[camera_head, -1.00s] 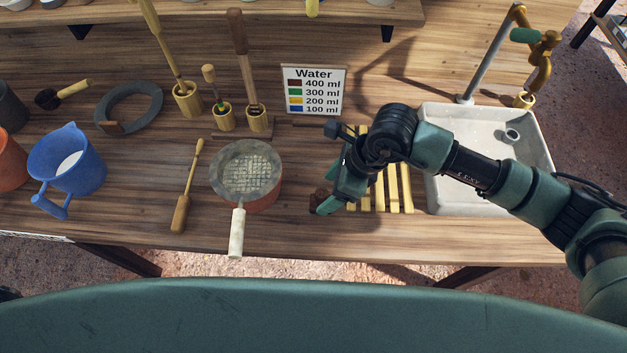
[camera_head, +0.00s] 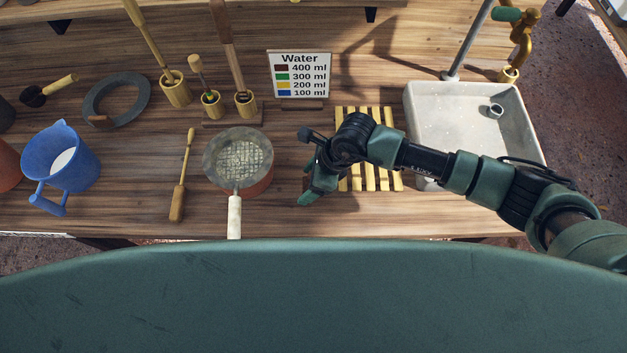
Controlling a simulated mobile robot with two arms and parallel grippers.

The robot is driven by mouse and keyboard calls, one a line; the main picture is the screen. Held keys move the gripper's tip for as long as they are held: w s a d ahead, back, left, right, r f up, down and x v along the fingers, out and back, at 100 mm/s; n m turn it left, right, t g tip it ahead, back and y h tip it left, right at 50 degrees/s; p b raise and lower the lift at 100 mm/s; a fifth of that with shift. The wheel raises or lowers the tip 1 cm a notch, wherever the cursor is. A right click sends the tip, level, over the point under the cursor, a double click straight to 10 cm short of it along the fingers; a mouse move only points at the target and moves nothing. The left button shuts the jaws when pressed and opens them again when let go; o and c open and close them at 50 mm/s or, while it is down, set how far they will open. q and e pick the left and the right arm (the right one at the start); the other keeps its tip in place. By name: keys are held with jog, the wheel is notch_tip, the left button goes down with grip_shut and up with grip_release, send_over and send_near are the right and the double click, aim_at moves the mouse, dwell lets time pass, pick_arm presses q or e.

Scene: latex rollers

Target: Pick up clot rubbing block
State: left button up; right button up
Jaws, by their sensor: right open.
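My right gripper (camera_head: 310,190) is low over the front of the wooden bench, between the round sieve pan and the yellow slatted rack. It is open. My left gripper is not in view.
The sieve pan (camera_head: 240,178) stands left of the gripper, its pale handle (camera_head: 234,216) toward the front edge. The slatted rack (camera_head: 370,178) and white sink (camera_head: 475,160) are to the right.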

jog(key=c, duration=1.5)
notch_tip(320, 180, up, 20)
jog(key=b, duration=0.4)
jog(key=shift+b, duration=0.3)
